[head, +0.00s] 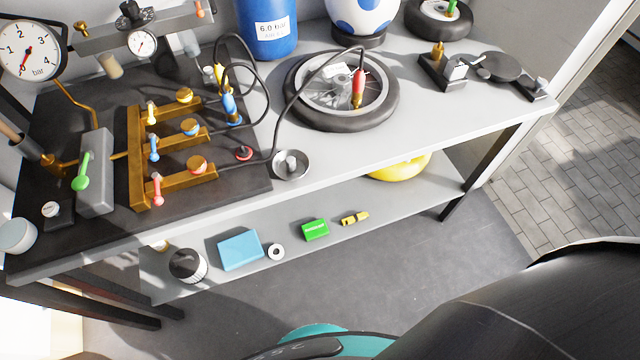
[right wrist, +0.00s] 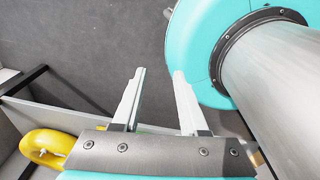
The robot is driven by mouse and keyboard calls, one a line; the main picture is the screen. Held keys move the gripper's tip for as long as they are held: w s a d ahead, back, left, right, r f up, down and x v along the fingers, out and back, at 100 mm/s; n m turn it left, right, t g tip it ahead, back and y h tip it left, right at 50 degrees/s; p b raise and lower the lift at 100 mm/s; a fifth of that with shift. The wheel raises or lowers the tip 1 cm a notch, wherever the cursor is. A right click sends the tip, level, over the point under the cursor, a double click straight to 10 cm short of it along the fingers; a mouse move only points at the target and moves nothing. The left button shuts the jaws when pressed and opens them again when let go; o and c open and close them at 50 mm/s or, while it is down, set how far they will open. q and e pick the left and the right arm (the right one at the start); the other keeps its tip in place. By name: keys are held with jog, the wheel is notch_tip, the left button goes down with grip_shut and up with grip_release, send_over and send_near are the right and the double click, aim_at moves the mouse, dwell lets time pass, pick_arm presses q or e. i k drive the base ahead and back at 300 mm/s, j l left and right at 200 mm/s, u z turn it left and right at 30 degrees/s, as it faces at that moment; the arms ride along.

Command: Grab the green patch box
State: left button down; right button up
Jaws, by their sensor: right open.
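The green patch box (head: 315,230) is a small bright green box lying on the lower shelf of the workbench in the head view, between a white ring and a small yellow fitting. My right gripper (right wrist: 158,85) shows in the right wrist view with its two fingers apart and nothing between them. Bare grey floor lies beyond its fingertips. A sliver of green shows behind the gripper's base there, too little to identify. Neither gripper shows in the head view; a large dark part of my own body fills its lower right.
The lower shelf (head: 345,255) also holds a blue box (head: 240,250), a white ring (head: 276,252), a dark-and-white can (head: 187,265), a yellow fitting (head: 354,218) and a yellow round object (head: 400,167). The tabletop (head: 430,125) overhangs the shelf. Open floor lies in front.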

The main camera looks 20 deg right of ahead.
aim_at(312, 231)
jog(key=k+l+z, duration=0.1)
jog(key=k+z, duration=0.3)
jog(key=i+l, duration=0.15)
jog(key=i, duration=0.2)
jog(key=i+l, duration=0.15)
jog(key=i, duration=0.25)
jog(key=u, duration=0.4)
jog(key=i+l+u, duration=0.1)
jog(key=u, duration=0.65)
jog(key=l+u, duration=0.15)
jog(key=u, duration=0.25)
jog(key=i, duration=0.05)
